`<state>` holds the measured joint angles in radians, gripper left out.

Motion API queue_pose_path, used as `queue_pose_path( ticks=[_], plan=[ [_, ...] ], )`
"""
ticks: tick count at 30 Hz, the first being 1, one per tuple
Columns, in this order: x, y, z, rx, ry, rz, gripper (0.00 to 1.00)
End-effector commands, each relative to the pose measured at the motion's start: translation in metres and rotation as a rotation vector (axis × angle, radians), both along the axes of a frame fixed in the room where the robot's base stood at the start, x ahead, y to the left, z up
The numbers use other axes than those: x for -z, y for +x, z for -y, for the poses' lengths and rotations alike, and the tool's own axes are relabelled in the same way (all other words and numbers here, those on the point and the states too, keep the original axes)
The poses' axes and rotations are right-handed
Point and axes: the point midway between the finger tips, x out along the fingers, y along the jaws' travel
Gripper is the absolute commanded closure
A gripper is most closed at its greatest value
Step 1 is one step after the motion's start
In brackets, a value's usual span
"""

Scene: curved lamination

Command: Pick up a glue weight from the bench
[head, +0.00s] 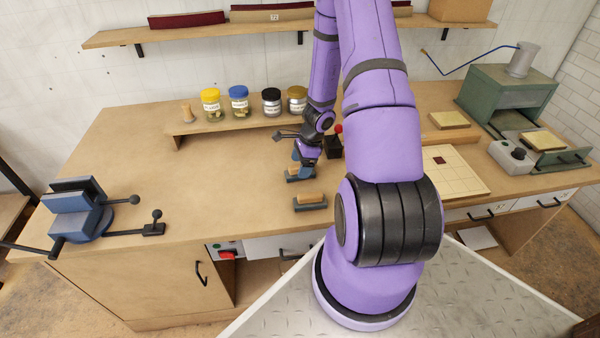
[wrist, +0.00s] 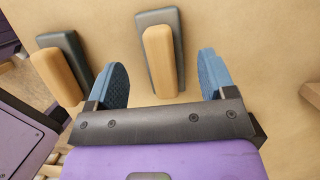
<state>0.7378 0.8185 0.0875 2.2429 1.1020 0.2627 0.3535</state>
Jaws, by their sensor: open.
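Two glue weights, each a tan wooden block on a dark grey-green base, lie on the wooden bench (head: 240,190). In the head view, the farther glue weight (head: 293,178) is partly hidden by my gripper (head: 303,162), and the nearer glue weight (head: 310,205) lies towards the front edge. In the wrist view, my gripper (wrist: 163,82) is open, with one blue finger on each side of a glue weight (wrist: 158,55). Neither finger visibly touches it. The other glue weight (wrist: 58,75) lies left of the left finger. I cannot tell the fingertips' exact height.
A small riser (head: 225,124) with several jars stands behind. A black box (head: 333,146) with a red knob is right of my gripper. A blue vise (head: 80,215) stands at the left and a green machine (head: 505,100) at the right. The bench left of the weights is clear.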

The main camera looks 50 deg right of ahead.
Motion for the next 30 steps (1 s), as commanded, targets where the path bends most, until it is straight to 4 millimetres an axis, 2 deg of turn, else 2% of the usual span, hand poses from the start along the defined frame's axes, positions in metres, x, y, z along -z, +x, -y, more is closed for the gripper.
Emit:
queue_pose_path(
  ticks=[6, 17, 25, 30],
  plan=[
    [0.025, 0.004, -0.004, 0.001, 0.002, -0.001, 0.23],
    [0.031, 0.006, -0.005, 0.000, -0.001, 0.000, 0.23],
    [0.030, 0.006, -0.005, 0.000, -0.001, 0.001, 0.83],
    [0.030, 0.006, -0.005, -0.001, -0.001, 0.001, 0.85]
  ],
)
